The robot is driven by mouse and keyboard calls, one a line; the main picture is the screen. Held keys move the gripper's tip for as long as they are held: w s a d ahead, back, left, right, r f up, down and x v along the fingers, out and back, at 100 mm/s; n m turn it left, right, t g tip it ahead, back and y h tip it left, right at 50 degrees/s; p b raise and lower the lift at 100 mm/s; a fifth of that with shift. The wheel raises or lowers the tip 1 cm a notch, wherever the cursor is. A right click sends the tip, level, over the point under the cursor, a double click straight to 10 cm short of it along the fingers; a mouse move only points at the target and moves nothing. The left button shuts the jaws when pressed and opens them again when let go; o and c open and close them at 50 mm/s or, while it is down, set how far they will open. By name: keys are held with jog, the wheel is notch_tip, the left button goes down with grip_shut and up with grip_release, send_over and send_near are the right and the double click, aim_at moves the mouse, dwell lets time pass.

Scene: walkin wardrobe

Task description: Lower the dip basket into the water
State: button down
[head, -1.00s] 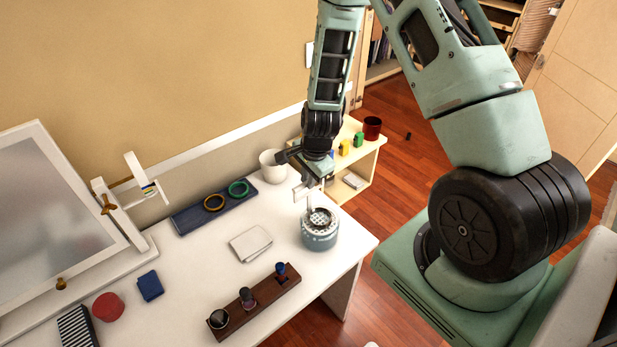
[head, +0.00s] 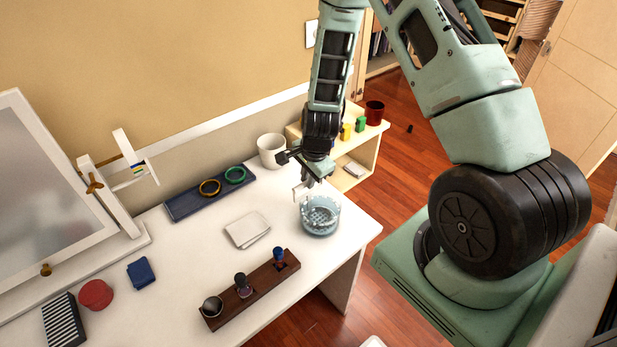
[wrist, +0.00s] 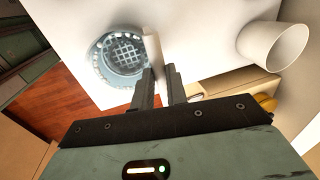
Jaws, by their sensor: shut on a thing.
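The dip basket (head: 320,214) is down inside a clear round jar (head: 322,233) of bluish water near the desk's right end. Its perforated grid floor also shows in the wrist view (wrist: 126,52), ringed by the jar's rim. A pale upright handle (wrist: 152,47) rises at the basket's side. My gripper (head: 307,183) is shut on this handle above the jar. Its dark fingers (wrist: 158,80) show beside the jar in the wrist view. Whether the basket touches the jar's bottom cannot be told.
A white mug (head: 271,151) stands behind the jar. A folded cloth (head: 247,230) lies left of it, and a wooden rack (head: 250,290) with several small items lies in front. A blue tray (head: 188,201) holds two rings. The desk's right edge is close to the jar.

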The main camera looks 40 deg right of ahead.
jog(key=c, duration=1.4)
grip_release()
jog(key=shift+f, duration=0.2)
jog(key=shift+r, duration=0.1)
jog(key=s+r, duration=0.1)
jog(key=r, duration=0.4)
jog(key=s+r, duration=0.1)
jog(key=r, duration=0.5)
jog(key=s+r, duration=0.1)
jog(key=r, duration=0.5)
jog(key=shift+s+d, duration=0.1)
jog(key=shift+s, duration=0.15)
jog(key=s+a+r+n+y, duration=0.1)
jog(key=s+a+r+n, duration=0.1)
jog(key=a+n, duration=0.55)
jog(key=s+a+r+n, duration=0.1)
jog(key=s+a+n, duration=0.4)
jog(key=s+n, duration=0.1)
jog(key=s+a+r+n+g+b, duration=0.1)
jog(key=s+a+n, duration=0.5)
jog(key=s+a+r+n+g+b, duration=0.1)
jog(key=s+a+n, duration=0.4)
jog(key=s+n, duration=0.1)
jog(key=shift+s+a+r, duration=0.15)
jog(key=shift+r, duration=0.05)
